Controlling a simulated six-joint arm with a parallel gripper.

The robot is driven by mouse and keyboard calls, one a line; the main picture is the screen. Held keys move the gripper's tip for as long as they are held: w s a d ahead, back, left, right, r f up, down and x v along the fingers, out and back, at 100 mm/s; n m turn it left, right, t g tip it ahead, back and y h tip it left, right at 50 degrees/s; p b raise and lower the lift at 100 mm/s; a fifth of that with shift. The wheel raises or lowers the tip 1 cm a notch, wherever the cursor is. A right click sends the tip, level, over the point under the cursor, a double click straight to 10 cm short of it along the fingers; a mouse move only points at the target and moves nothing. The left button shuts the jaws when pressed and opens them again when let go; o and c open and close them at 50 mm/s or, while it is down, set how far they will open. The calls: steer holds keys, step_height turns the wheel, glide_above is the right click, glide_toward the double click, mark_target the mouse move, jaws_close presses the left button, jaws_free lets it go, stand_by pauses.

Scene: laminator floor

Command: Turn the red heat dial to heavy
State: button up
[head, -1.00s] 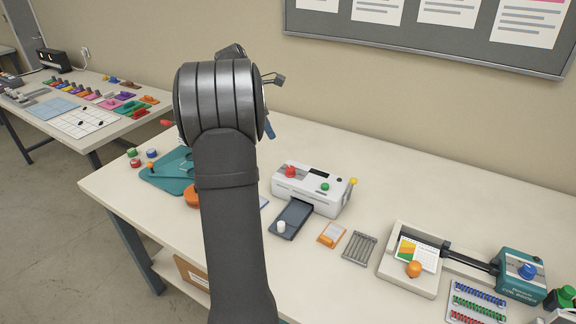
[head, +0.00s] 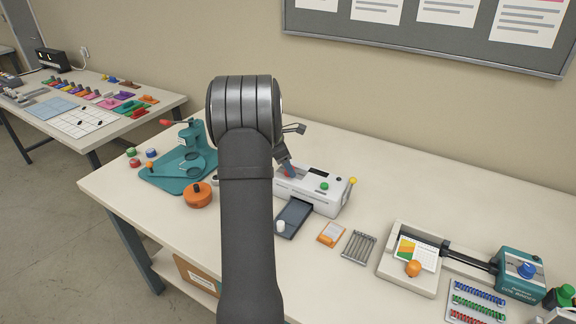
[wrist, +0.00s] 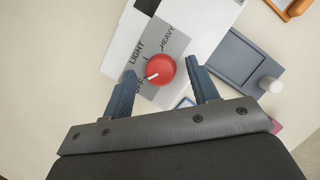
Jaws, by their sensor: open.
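The red heat dial (wrist: 160,68) sits on the grey label panel of the white laminator (head: 325,195). Its white pointer mark points toward OFF in the wrist view, with LIGHT and HEAVY printed further round. My gripper (wrist: 160,66) is open, with one blue-grey finger on each side of the dial. A gap shows between each finger and the dial; I cannot tell how high the fingertips are above the panel. In the head view my arm covers part of the laminator's left end, and the dial is mostly hidden behind a finger.
A green knob (head: 324,186) and a yellow-tipped lever (head: 352,182) are on the laminator. A dark tray (head: 293,216) with a white knob lies in front. A teal press (head: 190,140) and an orange round object (head: 198,195) stand left. A trimmer (head: 405,275) is to the right.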

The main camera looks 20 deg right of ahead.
steer(key=shift+d+f, duration=0.1)
steer(key=shift+f, duration=0.1)
steer(key=c, duration=1)
steer(key=shift+o, duration=0.2)
